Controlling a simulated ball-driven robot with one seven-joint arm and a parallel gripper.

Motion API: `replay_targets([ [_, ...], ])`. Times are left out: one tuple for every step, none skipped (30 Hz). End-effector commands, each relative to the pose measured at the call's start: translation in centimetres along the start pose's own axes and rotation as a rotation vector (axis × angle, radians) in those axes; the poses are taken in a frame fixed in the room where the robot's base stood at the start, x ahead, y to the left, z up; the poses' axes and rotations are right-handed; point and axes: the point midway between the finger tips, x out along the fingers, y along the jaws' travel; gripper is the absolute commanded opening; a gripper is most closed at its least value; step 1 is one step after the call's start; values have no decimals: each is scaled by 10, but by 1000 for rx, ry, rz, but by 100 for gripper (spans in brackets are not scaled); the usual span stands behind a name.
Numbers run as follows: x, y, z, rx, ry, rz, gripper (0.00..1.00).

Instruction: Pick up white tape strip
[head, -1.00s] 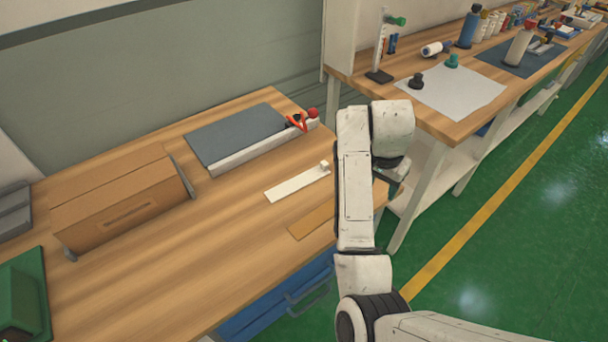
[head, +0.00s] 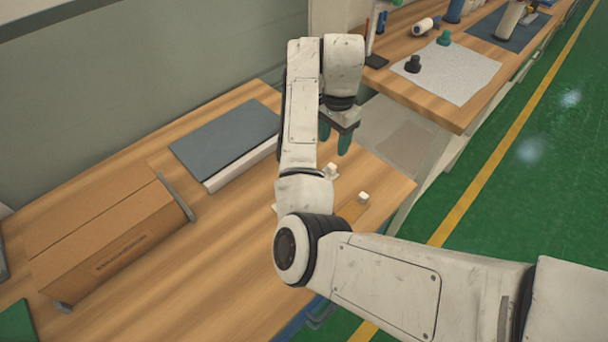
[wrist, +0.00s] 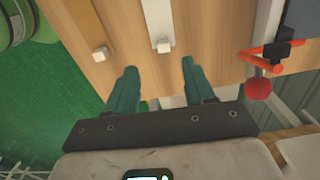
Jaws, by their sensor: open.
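The white tape strip (wrist: 157,18) lies flat on the wooden bench, with a small white block (wrist: 163,46) at its near end in the wrist view. In the head view my arm hides most of the strip, but its block (head: 332,171) shows. My gripper (head: 334,140) is open and empty above the bench's right end, fingers pointing down. In the wrist view the green fingertips (wrist: 157,66) stand apart, with the strip's block between and just beyond them. The gripper touches nothing that I can see.
A tan strip (wrist: 84,20) with a similar block (wrist: 100,53) lies beside the white one. A grey mat (head: 225,135) and cardboard box (head: 105,240) are on the bench. An orange-red tool (wrist: 262,62) with a red ball is at the right in the wrist view.

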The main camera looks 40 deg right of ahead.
Motion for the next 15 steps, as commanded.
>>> replay_targets([
  [3,0,0,0,-1,1,53],
  [6,0,0,0,0,2,53],
  [10,0,0,0,0,2,53],
  [13,1,0,1,1,3,53],
  [18,1,-1,1,1,4,53],
  [23,1,-1,0,1,3,53],
  [28,1,0,-1,0,3,53],
  [33,1,-1,-1,1,4,53],
  [37,0,0,-1,0,4,53],
  [42,0,0,-1,-1,4,53],
  [46,0,0,0,-1,3,53],
  [50,0,0,0,-1,2,53],
  [52,0,0,0,-1,1,53],
  [55,0,0,0,-1,1,53],
  [57,0,-1,-1,0,1,53],
])
